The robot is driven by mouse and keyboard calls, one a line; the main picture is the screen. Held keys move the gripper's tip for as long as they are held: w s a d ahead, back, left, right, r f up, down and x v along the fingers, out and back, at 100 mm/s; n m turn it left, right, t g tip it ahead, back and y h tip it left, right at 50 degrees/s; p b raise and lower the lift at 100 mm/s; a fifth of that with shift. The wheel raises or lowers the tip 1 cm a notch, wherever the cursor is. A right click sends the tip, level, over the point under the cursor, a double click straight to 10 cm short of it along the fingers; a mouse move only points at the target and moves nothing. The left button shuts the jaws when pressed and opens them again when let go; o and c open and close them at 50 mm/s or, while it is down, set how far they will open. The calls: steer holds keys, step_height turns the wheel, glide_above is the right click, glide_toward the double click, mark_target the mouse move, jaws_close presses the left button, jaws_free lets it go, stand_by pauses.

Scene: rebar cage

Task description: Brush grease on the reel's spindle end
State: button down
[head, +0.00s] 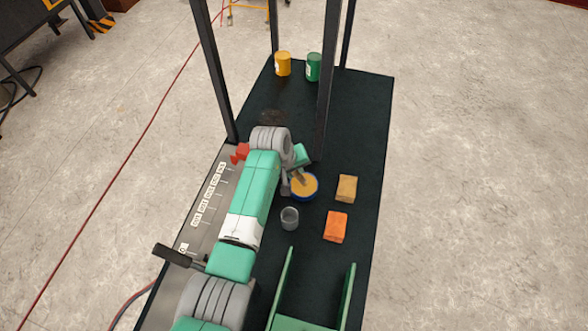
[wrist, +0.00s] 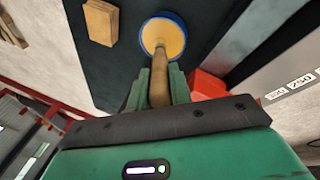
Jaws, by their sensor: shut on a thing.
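My gripper (head: 298,160) is shut on the brown wooden handle of a brush (wrist: 159,78); the handle stands between its green fingers in the wrist view. The brush points into a blue-rimmed round tin of yellow-orange grease (head: 305,186), which also shows in the wrist view (wrist: 164,37). The brush's tip is over or in the grease; I cannot tell whether it touches. I cannot make out a reel or its spindle end with certainty. A green stand with two uprights (head: 288,285) is at the bottom of the head view.
A tan block (head: 347,188), an orange block (head: 336,227) and a grey cup (head: 289,218) are near the tin on the dark bench top. A yellow can (head: 283,64) and a green can (head: 314,67) stand at the back. Dark posts (head: 326,90) rise beside my arm.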

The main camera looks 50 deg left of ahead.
step_height(320, 180, up, 7)
steer(key=p, duration=0.6)
steer(key=shift+p, duration=0.4)
stand_by(0.3)
steer(key=s+d+r+m+h+p, duration=0.1)
steer(key=d+m, duration=0.3)
steer(key=d, duration=0.8)
steer(key=s+d+r+m+g+h+p, duration=0.1)
steer(key=s+d+r+m+p, duration=0.2)
steer(key=d, duration=0.9)
steer(key=s+d+r+m+g+h+p, duration=0.1)
steer(key=s+d+r+m, duration=0.2)
steer(key=d, duration=0.9)
steer(key=s+m, duration=0.1)
steer(key=m, duration=0.2)
steer(key=shift+d+r+h+p, duration=0.15)
steer(key=shift+h+p, duration=0.15)
steer(key=shift+p, duration=0.1)
